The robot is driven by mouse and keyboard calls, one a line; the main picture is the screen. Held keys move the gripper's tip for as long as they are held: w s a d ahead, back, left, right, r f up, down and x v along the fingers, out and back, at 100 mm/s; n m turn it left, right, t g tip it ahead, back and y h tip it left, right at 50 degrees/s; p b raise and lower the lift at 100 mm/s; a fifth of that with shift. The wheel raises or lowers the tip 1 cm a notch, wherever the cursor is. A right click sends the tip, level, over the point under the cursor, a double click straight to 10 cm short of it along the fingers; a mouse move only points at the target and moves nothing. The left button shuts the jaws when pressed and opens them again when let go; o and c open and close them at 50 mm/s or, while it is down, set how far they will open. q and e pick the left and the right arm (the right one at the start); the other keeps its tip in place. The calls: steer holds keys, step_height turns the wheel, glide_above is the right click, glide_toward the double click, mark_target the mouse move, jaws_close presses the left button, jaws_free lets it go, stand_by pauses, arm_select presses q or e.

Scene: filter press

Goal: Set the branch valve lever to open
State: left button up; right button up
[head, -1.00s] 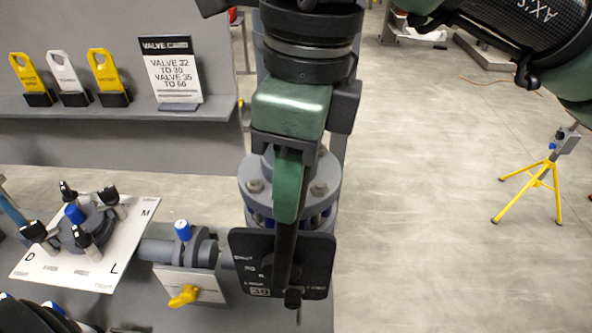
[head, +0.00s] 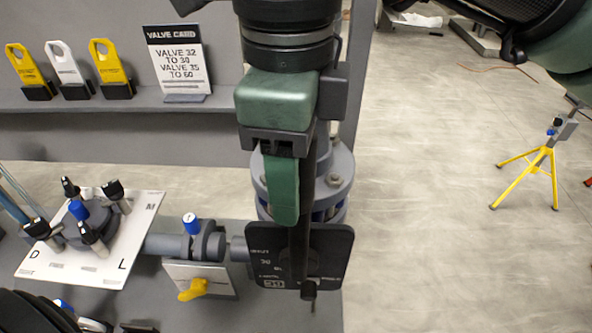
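A small yellow lever (head: 193,289) sits on the front of a pale plate (head: 222,279), below a grey pipe fitting with a blue knob (head: 191,223). It points down and left, and I take it for the branch valve lever. My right gripper (head: 284,192) hangs from the top centre, pointing down, to the right of and above the yellow lever and apart from it. Only one green finger shows clearly, so its opening cannot be told. A dark upright bar (head: 305,240) stands beside the finger, before a black scale plate (head: 340,262).
A flanged grey column (head: 341,165) stands behind the gripper. A white board (head: 50,277) with black-handled fittings lies left. A shelf holds yellow and white tags and a valve card (head: 178,62). A yellow tripod (head: 526,175) stands on open floor at right.

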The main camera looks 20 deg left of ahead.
steer(key=shift+r, duration=0.55)
steer(key=r+b, duration=0.1)
steer(key=r, duration=0.5)
steer(key=shift+a+r, duration=0.15)
steer(key=shift+a, duration=0.05)
arm_select(q)
steer(key=shift+w+a+f, duration=0.1)
steer(key=shift+a+f, duration=0.2)
steer(key=shift+f, duration=0.35)
arm_select(e)
steer(key=shift+d+r, duration=0.15)
steer(key=shift+r, duration=0.05)
